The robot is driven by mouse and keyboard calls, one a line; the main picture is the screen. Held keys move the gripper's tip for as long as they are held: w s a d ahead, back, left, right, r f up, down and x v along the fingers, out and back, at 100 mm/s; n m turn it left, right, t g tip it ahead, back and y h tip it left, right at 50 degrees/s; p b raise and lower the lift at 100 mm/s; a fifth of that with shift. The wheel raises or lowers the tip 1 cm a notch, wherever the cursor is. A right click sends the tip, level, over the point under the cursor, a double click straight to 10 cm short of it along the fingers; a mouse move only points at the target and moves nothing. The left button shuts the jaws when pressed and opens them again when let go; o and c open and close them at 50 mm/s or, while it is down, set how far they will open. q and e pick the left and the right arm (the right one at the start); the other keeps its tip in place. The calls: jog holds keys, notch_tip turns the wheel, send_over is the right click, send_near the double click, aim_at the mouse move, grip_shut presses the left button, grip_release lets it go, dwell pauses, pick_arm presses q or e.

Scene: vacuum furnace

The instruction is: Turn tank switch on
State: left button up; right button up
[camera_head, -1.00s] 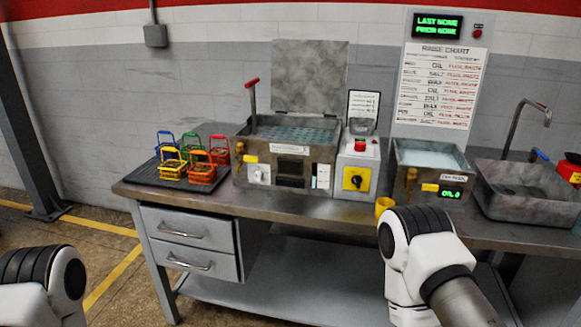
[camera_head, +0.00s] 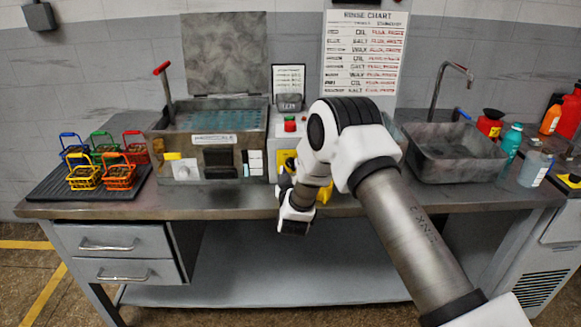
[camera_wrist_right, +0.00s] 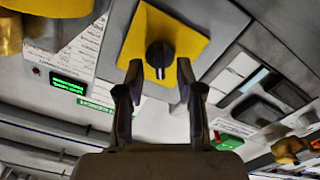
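The tank switch is a black rotary knob (camera_wrist_right: 158,57) on a yellow plate (camera_wrist_right: 183,34), which fills the upper middle of the right wrist view. In the head view the yellow plate (camera_head: 285,160) on the grey control box is mostly hidden behind my right arm. My right gripper (camera_head: 285,182) is in front of this box. In the right wrist view its two dark fingers (camera_wrist_right: 159,74) are apart, one on each side of the line to the knob, with nothing between them. I cannot tell whether they touch the knob. My left gripper is not in view.
The box has a red button (camera_head: 290,124) on top. Left of it is the tank (camera_head: 215,145) with its lid raised. Several coloured baskets stand on a black tray (camera_head: 50,188). The sink (camera_head: 455,155) and bottles are at right.

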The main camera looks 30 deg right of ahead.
jog(key=shift+w+d, duration=0.15)
jog(key=shift+w, duration=0.15)
grip_shut()
